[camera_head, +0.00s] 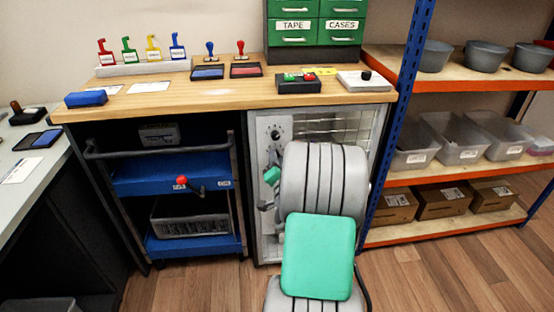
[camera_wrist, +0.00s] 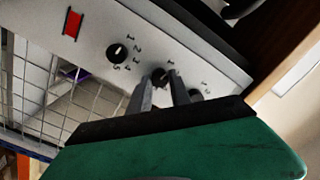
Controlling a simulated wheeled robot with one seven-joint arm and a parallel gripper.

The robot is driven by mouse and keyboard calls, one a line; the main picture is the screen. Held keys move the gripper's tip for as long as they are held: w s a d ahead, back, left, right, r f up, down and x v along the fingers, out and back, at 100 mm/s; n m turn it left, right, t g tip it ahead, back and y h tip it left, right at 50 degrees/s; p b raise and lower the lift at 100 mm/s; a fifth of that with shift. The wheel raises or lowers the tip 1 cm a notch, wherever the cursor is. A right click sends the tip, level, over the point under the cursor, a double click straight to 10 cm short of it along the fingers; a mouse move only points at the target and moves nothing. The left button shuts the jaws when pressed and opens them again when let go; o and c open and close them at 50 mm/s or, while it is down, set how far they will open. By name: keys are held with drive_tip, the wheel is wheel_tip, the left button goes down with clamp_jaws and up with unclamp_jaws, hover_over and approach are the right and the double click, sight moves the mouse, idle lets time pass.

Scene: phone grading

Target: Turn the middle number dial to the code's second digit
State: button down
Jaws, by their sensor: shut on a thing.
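In the wrist view, a light grey panel (camera_wrist: 190,50) carries black round number dials in a slanting row. The middle dial (camera_wrist: 161,74) is between the fingertips of my gripper (camera_wrist: 163,82), which is shut on it. The fingers cover much of this dial and most of its numbers, so its setting cannot be read. The upper-left dial (camera_wrist: 117,51) is uncovered, with small numbers beside it. The third dial (camera_wrist: 195,95) is partly hidden behind a finger.
The panel belongs to a grey wire-mesh cabinet (camera_head: 275,160) under the wooden bench (camera_head: 220,88). Its mesh (camera_wrist: 50,105) and a red marker (camera_wrist: 72,23) show in the wrist view. A blue cart (camera_head: 150,180) stands left; a shelf rack (camera_head: 440,175) stands right.

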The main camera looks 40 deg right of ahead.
drive_tip(key=shift+m+p, duration=1.5)
drive_tip(key=shift+m, duration=2.4)
drive_tip(key=c, duration=1.2)
unclamp_jaws()
drive_tip(key=shift+f, duration=0.1)
